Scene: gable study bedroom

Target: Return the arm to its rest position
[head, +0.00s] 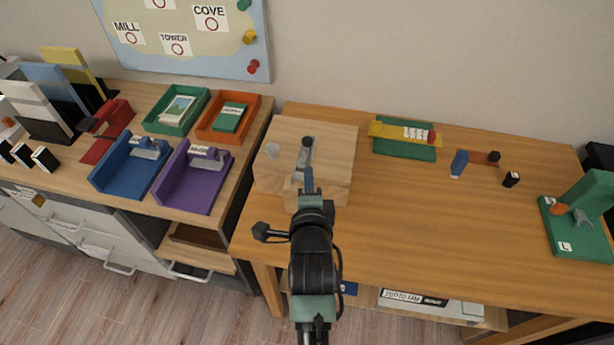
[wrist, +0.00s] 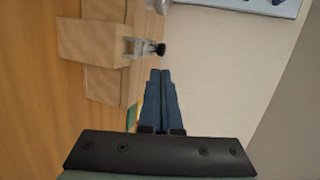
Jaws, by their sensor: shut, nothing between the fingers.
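My gripper (head: 308,178) is in front of the light wooden box (head: 335,135) at the left end of the wooden table (head: 450,230). In the wrist view the two blue fingers of my gripper (wrist: 160,74) lie together with nothing between them. A small grey metal fitting with a dark knob (head: 307,143) is on the box, just beyond the fingertips in the head view. The wrist view shows the fitting (wrist: 140,47) apart from the fingers. My dark and green arm reaches up from the bottom middle of the head view and hides part of the table edge.
A counter on the left holds a blue tray (head: 110,180), a purple tray (head: 175,196), a green tray (head: 160,125) and an orange tray (head: 207,132). A green stand (head: 580,240) is at the table's right end. The middle of the table is largely clear.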

